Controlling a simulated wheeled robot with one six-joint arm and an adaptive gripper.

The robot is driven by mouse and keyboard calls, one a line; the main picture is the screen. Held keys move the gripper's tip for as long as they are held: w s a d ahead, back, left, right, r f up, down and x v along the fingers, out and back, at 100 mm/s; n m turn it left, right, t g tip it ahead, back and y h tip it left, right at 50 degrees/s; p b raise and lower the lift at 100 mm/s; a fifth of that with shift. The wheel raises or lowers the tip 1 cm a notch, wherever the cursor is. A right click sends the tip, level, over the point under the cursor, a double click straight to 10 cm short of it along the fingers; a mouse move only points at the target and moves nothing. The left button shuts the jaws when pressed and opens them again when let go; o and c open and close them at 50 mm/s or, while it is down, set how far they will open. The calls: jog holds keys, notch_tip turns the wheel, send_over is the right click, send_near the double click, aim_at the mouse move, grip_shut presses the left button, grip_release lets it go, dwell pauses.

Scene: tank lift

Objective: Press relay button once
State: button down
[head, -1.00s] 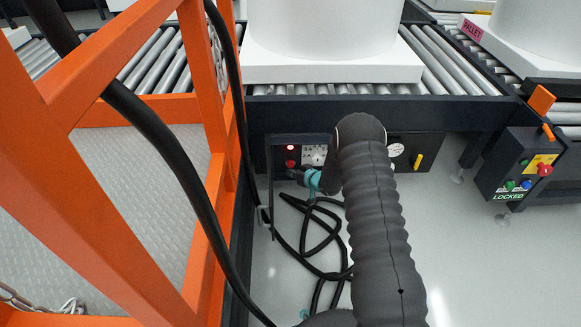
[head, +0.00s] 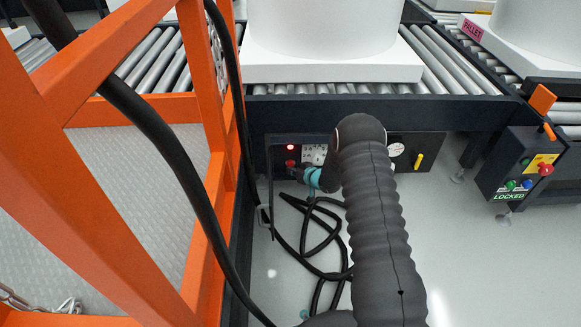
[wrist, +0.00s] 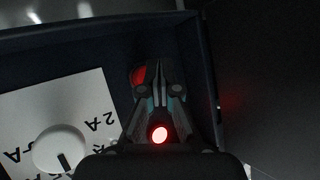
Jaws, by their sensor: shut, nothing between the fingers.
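A red button (head: 290,163) sits in the dark control recess under the conveyor, just below a glowing red lamp (head: 290,147). No label naming it as the relay button is readable. My gripper (head: 294,172) is shut and empty, reaching left into the recess close to the button. In the wrist view my gripper's fingers (wrist: 158,72) are together, with part of the red button (wrist: 139,74) showing beside and behind their tips. The fingers hide the rest, so I cannot tell whether they touch. The lit lamp (wrist: 159,135) shows between the finger linkages.
A white plate (wrist: 62,120) with a white knob (wrist: 60,149) lies beside the fingers in the wrist view. A gauge (head: 396,149) and yellow handle (head: 418,161) are at the recess's right. Black hose (head: 315,240) loops on the floor. An orange frame (head: 205,90) stands left.

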jog(key=shift+w, duration=0.5)
dwell(0.6)
jog(key=shift+s, duration=0.95)
jog(key=s, duration=0.6)
dwell(0.9)
